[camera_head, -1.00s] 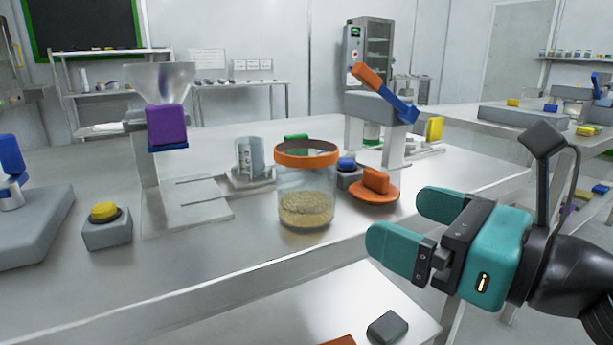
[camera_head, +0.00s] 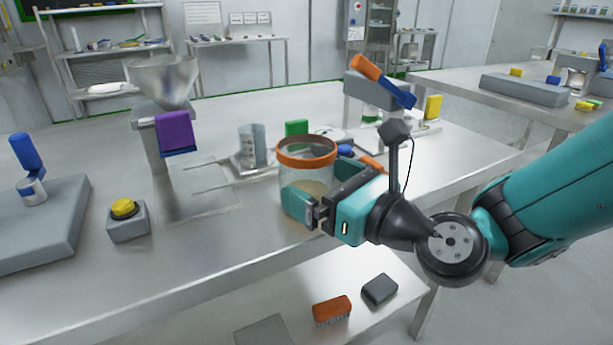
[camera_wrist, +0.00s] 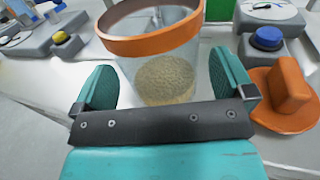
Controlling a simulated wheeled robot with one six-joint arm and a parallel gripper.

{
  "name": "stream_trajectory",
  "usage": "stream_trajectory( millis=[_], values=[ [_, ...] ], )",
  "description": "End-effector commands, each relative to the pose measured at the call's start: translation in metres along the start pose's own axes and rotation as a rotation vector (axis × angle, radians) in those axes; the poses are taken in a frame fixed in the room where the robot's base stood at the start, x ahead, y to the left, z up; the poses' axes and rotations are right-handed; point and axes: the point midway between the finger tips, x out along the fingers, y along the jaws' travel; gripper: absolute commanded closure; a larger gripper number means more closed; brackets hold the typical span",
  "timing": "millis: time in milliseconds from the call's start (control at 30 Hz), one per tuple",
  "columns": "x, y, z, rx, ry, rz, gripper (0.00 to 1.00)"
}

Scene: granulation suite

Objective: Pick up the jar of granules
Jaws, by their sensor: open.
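The jar of granules (camera_head: 306,160) is clear with an orange rim and stands upright on the steel table. Tan granules fill its lower part. My gripper (camera_head: 318,182) is at the jar, its teal fingers open on either side of its lower body. In the wrist view the jar (camera_wrist: 155,62) sits between the two spread fingers of my gripper (camera_wrist: 165,85), and the granules show between them. Small gaps seem to remain beside the jar there; whether a finger touches it I cannot tell.
An orange lid-like piece with a raised handle (camera_wrist: 285,95) lies close right of the jar, near a blue button (camera_wrist: 267,38). A beaker (camera_head: 252,146) stands behind left. A yellow button box (camera_head: 126,220) is at left. The table front (camera_head: 215,235) is clear.

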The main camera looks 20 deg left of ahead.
Motion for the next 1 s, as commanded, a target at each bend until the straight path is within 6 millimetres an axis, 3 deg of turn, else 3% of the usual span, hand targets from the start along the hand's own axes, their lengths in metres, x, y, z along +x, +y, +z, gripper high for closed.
stream_trajectory(
  millis=[200, 467, 700, 800, 1000],
  values=[
    [0.027, 0.001, 0.0, -0.001, 0.0, -0.001, 0.0],
    [0.029, 0.001, 0.0, 0.001, 0.0, -0.002, 0.02],
    [0.028, 0.001, 0.0, 0.001, 0.0, -0.002, 0.57],
    [0.028, 0.001, 0.0, 0.001, -0.001, -0.002, 0.76],
    [0.028, 0.001, 0.001, 0.001, -0.001, -0.002, 0.76]
  ],
)
